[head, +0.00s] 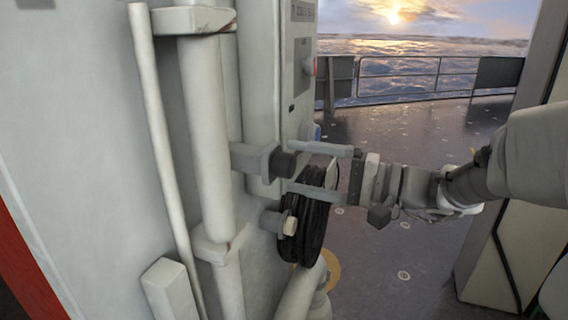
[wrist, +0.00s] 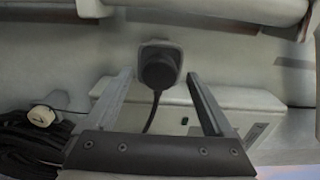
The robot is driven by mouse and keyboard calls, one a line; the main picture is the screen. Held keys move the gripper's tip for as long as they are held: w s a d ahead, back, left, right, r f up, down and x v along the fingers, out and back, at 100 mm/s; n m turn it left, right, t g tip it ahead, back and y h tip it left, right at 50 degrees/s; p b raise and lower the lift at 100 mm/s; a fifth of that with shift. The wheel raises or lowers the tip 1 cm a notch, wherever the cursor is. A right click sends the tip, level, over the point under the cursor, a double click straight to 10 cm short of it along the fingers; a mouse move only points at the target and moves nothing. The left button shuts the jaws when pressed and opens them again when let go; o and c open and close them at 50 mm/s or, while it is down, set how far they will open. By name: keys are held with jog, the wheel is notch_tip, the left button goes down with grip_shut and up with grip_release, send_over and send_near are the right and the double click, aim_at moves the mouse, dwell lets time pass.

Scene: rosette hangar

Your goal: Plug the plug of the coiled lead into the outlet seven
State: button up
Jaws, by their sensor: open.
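The dark round plug (head: 284,164) sits in a grey square holder (head: 251,159) on the pale wall structure. In the wrist view the plug (wrist: 158,70) faces me, its black cable (wrist: 153,112) running down between my fingers. My gripper (head: 291,167) is open, one finger above and one below the plug in the head view; it does not visibly touch it. The black coiled lead (head: 304,232) hangs on a peg just below. It also shows at the lower left of the wrist view (wrist: 28,142). I cannot make out any outlet marked seven.
A tall grey cabinet (head: 293,80) behind the holder carries a red fitting (head: 315,66) and a blue fitting (head: 317,131) on its right edge. Vertical pipes (head: 205,130) stand left of the holder. Open deck (head: 400,240) lies to the right, with a railing beyond.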

aim_at(293, 167)
jog(key=shift+x, duration=1.05)
jog(key=shift+b, duration=1)
grip_shut()
dwell(0.6)
jog(key=shift+b+v, duration=0.9)
jog(key=shift+v, duration=2.1)
